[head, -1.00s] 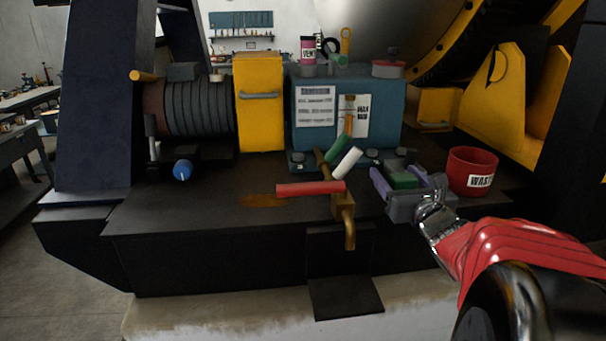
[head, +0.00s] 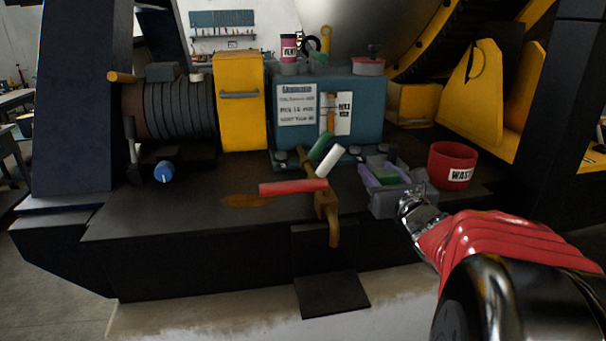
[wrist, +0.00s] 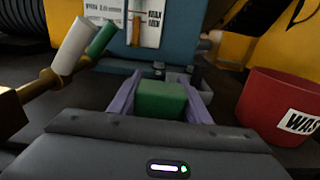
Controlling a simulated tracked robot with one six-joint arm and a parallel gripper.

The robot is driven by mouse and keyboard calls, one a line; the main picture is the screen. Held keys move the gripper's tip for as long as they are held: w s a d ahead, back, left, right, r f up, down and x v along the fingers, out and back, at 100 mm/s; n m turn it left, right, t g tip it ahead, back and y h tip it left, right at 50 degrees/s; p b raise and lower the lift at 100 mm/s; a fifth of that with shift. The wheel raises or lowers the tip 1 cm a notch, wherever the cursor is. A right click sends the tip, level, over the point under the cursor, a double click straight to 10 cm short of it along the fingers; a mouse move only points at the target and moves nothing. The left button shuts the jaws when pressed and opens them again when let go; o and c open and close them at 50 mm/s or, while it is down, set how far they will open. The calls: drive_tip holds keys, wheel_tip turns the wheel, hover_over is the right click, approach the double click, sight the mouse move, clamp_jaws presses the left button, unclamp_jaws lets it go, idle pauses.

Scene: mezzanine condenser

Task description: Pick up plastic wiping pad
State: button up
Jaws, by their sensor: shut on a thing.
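A green block-like pad (head: 382,176), which I take for the plastic wiping pad, is at the right part of the dark bench top, left of the red cup. In the wrist view the pad (wrist: 161,99) sits between my two lavender fingers. My gripper (head: 387,174) is shut on it, one finger along each side; it also shows in the wrist view (wrist: 162,88). The grey gripper body hides the pad's near lower part. I cannot tell whether the pad touches the bench.
A red waste cup (head: 452,166) stands close to the right of my gripper. Left are a brass valve (head: 325,203) with a red handle (head: 293,187), and white (head: 329,161) and green cylinders. A blue box (head: 360,110) stands behind. The bench front left is mostly clear.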

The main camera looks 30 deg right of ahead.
drive_tip(key=shift+c, duration=0.8)
wheel_tip(320, 180, up, 10)
